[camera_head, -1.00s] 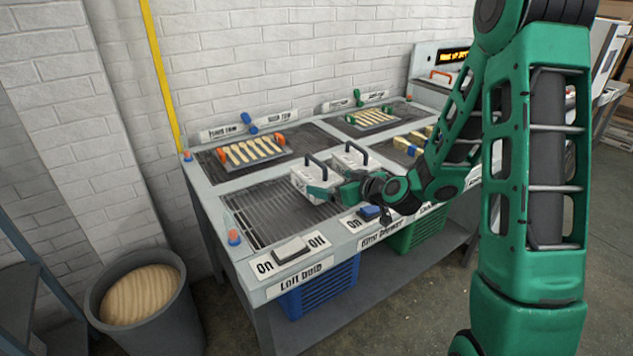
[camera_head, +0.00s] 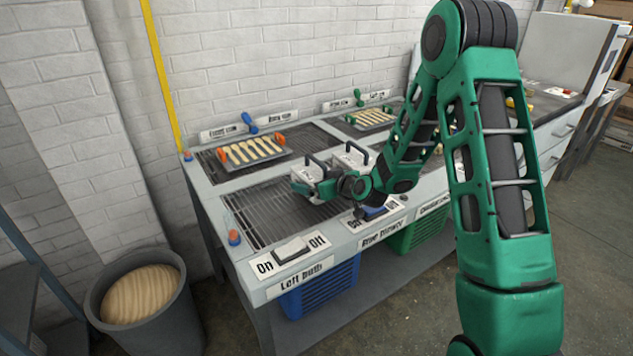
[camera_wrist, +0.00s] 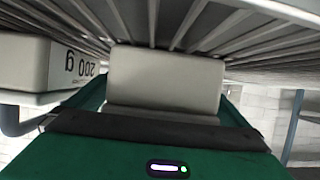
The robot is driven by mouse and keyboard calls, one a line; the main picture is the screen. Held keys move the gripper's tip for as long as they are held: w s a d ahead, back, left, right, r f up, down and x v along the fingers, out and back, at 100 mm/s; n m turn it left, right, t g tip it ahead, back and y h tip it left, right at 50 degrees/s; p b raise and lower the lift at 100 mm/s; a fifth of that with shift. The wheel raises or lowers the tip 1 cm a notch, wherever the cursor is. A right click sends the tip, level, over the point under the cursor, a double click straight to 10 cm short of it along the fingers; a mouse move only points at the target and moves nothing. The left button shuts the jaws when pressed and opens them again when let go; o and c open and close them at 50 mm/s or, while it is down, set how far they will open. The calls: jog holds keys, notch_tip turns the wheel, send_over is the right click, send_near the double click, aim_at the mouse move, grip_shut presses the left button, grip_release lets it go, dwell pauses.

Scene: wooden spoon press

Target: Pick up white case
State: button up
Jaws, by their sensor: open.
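Two white cases with dark handles stand side by side in the middle of the bench. The left white case (camera_head: 306,172) is partly covered by my gripper (camera_head: 311,190), which is low at its near side. In the wrist view, a plain pale case face (camera_wrist: 165,80) fills the space ahead between the open fingers. I cannot tell whether the fingers touch it. The other white case (camera_head: 352,157) stands just right of it and behind my arm. In the wrist view, a case marked "200 g" (camera_wrist: 25,65) shows at the left, with its lettering upside down.
A dark grille (camera_head: 262,213) lies left of the cases, and a tray of wooden spoons (camera_head: 251,151) sits behind. An on/off switch (camera_head: 292,248) and a blue switch (camera_head: 374,212) line the front edge. A bin (camera_head: 140,300) stands on the floor at left.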

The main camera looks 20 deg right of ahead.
jog(key=shift+c, duration=0.6)
jog(key=shift+w, duration=0.1)
jog(key=c, duration=1.2)
jog(key=shift+o, duration=0.2)
jog(key=shift+r, duration=0.1)
